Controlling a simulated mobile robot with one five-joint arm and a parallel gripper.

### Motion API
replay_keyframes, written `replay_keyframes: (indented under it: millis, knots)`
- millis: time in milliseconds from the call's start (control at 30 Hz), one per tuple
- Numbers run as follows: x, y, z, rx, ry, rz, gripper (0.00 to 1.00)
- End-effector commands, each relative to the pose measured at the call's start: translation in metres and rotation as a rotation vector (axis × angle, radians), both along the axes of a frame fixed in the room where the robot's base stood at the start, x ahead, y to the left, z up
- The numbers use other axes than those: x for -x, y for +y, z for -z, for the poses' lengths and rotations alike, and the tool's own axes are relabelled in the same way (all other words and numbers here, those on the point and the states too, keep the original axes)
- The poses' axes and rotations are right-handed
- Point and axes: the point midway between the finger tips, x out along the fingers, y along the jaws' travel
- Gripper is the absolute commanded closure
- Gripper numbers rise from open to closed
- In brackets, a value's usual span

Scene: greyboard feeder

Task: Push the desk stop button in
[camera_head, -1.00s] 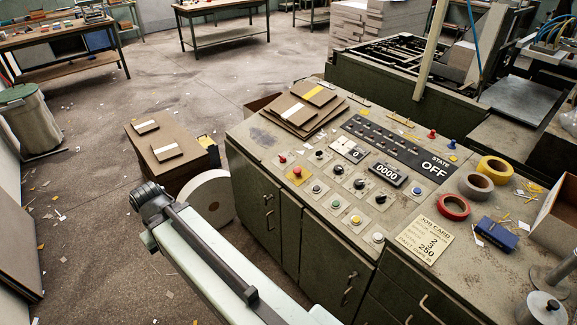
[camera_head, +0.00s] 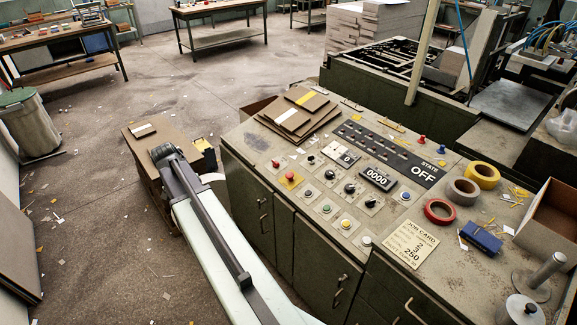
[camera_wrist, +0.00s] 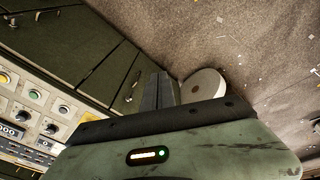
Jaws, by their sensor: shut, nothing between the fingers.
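I cannot tell how far either is pressed. My gripper (camera_wrist: 158,90) shows in the wrist view with its fingers together and empty, over the floor beside the cabinet doors and apart from the panel. The head view shows my arm left of the desk, but not the fingers. The wrist view shows part of the panel at its left edge, with a yellow button (camera_wrist: 5,78).
Board stacks (camera_head: 296,112) lie on the desk behind the buttons. Tape rolls (camera_head: 440,211), a job card (camera_head: 411,243) and a blue box (camera_head: 481,238) lie to the right. A white roll (camera_wrist: 204,85) stands on the floor near the cabinet. The display reads OFF.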

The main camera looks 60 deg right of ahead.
Motion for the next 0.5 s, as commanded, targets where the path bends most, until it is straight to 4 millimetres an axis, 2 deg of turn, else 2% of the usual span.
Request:
replay_keyframes:
  millis: [33,67,100,200,300,333,400,500]
  knots:
    - [0.001,-0.073,-0.016,0.033,-0.020,0.173,1.00]
    - [0.008,-0.108,-0.021,0.053,-0.033,0.270,1.00]
    - [0.020,-0.154,-0.027,0.079,-0.050,0.391,1.00]
    - [0.057,-0.247,-0.039,0.139,-0.088,0.646,1.00]
    - [0.091,-0.310,-0.047,0.184,-0.116,0.822,1.00]
    - [0.099,-0.323,-0.049,0.193,-0.122,0.860,1.00]
    - [0.113,-0.343,-0.051,0.209,-0.132,0.919,1.00]
    - [0.122,-0.354,-0.052,0.220,-0.140,0.955,1.00]
